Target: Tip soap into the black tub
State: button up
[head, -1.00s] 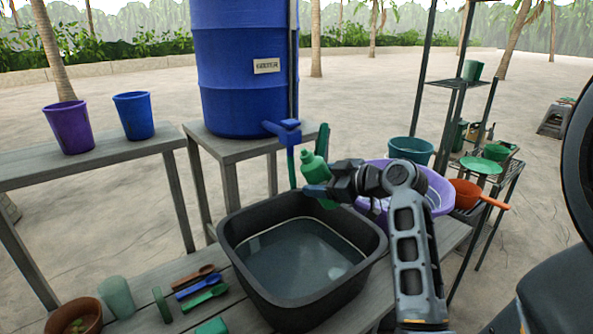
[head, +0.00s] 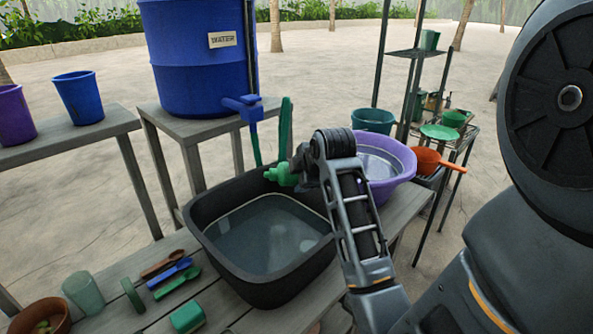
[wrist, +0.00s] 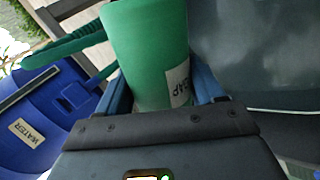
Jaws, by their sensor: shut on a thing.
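The black tub (head: 215,262) stands on the bench with greyish water (head: 268,235) in it. My gripper (wrist: 165,100) is shut on the green soap bottle (wrist: 147,45), whose label is partly visible in the wrist view. In the head view the bottle (head: 284,175) is tilted well over, with its narrow end pointing left, above the tub's back rim. My wrist hides part of the bottle there. I cannot tell whether any soap is coming out.
A purple basin (head: 400,163) stands right behind my arm. The blue water barrel (head: 195,70) with a blue tap (head: 243,106) stands behind the tub. Spoons (head: 175,275), a green cup (head: 83,292) and a brown bowl (head: 58,312) lie at front left.

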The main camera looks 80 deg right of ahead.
jog(key=n+g+p, duration=0.1)
jog(key=g+h+p, duration=0.1)
jog(key=g, duration=0.1)
jog(key=shift+w+a+r+n, duration=0.1)
jog(key=shift+w+r+n, duration=0.1)
jog(key=shift+r+n, duration=0.15)
jog(key=shift+f+n+g+h+p, duration=0.15)
jog(key=shift+n+g+h+p, duration=0.35)
jog(key=shift+g+h, duration=0.3)
